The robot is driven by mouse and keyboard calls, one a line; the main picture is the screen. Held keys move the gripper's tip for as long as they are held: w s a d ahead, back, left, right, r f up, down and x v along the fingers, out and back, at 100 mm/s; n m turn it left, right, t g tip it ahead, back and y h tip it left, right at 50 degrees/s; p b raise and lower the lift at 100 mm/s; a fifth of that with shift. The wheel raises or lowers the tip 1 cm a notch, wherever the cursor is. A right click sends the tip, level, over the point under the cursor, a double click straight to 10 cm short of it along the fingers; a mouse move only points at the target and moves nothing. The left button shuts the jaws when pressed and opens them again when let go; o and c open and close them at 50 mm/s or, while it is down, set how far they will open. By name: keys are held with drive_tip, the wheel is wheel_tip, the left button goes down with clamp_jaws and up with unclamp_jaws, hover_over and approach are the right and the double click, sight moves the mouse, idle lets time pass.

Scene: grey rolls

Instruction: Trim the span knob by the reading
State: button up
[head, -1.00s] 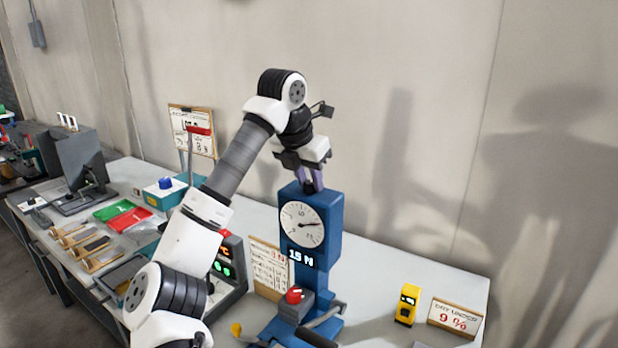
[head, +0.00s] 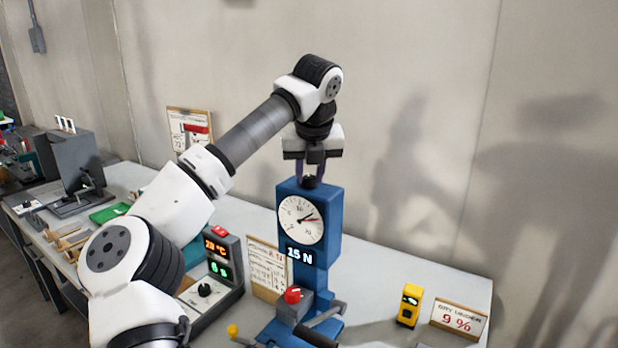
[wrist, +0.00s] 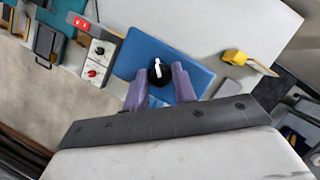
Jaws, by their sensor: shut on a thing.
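The blue test stand (head: 332,225) has a round white dial (head: 296,232) with a dark hand and a red hand, close together, pointing right and slightly up. The display (head: 300,253) below the dial reads 15 N. The black span knob (head: 309,182) sits on top of the stand. My gripper (head: 310,174) points straight down over it, its purple fingers shut on the knob. In the wrist view the knob (wrist: 159,73), with a white pointer mark, lies between the two fingertips. The fingers partly hide the knob in the head view.
A red-topped knob (head: 292,295) and a black lever stand at the stand's foot. A paper chart (head: 267,268) and a controller box (head: 228,262) are to the left. A yellow meter (head: 409,306) and a card reading 9 % (head: 459,319) are to the right.

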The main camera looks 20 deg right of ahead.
drive_tip(key=n+y, duration=0.1)
drive_tip(key=n, duration=0.1)
drive_tip(key=n+y, duration=0.1)
drive_tip(key=n, duration=0.2)
drive_tip(key=shift+d+r+n+b, duration=0.15)
drive_tip(key=shift+n+b, duration=0.15)
drive_tip(key=shift+b, duration=0.05)
drive_tip(key=shift+n+g+y, duration=0.3)
drive_tip(key=shift+n+y, duration=0.5)
drive_tip(key=shift+n, duration=1)
drive_tip(key=o, duration=1)
drive_tip(key=shift+d, duration=0.1)
drive_tip(key=p+v, duration=0.1)
drive_tip(key=v, duration=0.5)
drive_tip(key=shift+r, duration=0.2)
drive_tip(key=shift+s+d+r+p, duration=0.15)
drive_tip(key=shift+s+r+p, duration=0.05)
drive_tip(key=shift+r+p, duration=0.3)
